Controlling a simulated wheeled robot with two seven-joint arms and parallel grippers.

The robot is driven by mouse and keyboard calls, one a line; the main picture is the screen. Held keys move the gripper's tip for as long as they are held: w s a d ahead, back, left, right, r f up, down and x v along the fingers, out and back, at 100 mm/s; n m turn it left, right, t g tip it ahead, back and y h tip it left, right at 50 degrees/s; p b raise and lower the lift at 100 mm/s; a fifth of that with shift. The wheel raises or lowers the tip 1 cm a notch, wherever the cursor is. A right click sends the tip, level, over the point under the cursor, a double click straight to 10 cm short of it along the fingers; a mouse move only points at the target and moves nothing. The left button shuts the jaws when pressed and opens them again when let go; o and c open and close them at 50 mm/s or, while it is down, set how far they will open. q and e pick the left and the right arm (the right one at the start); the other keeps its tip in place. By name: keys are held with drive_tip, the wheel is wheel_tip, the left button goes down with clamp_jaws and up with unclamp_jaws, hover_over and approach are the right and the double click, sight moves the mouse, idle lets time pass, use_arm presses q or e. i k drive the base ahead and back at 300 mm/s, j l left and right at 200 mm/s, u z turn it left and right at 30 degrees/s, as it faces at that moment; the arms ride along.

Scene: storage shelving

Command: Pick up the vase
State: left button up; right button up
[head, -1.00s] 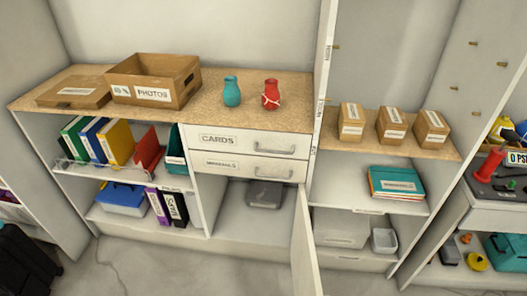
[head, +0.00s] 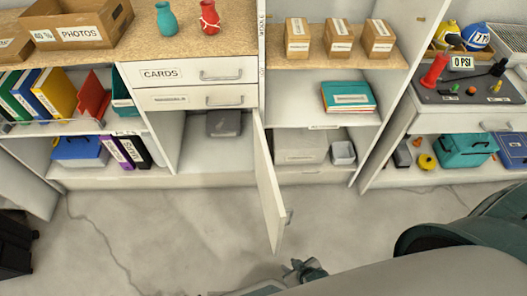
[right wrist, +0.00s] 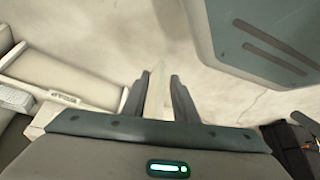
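Two vases stand on the wooden counter (head: 140,47), near the top edge of the head view. One is a teal vase (head: 166,19); the other is a red vase (head: 209,18) with a pale band around it. My right gripper (head: 303,268) shows at the bottom of the head view, low in front of the open cabinet door and far from both vases. In the right wrist view its two fingers (right wrist: 158,92) are apart, with a pale strip visible between them. I cannot tell if they touch it. My left gripper is out of view.
The open cabinet door (head: 267,180) juts out below the drawers. A photos box (head: 85,34) stands left of the vases. Small cardboard boxes (head: 339,38) stand on the right shelf, past an upright panel. The floor (head: 170,240) in front is mostly clear.

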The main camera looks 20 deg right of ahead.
sight(167, 22)
drive_tip(key=l+u, duration=0.4)
drive_tip(key=l, duration=1.15)
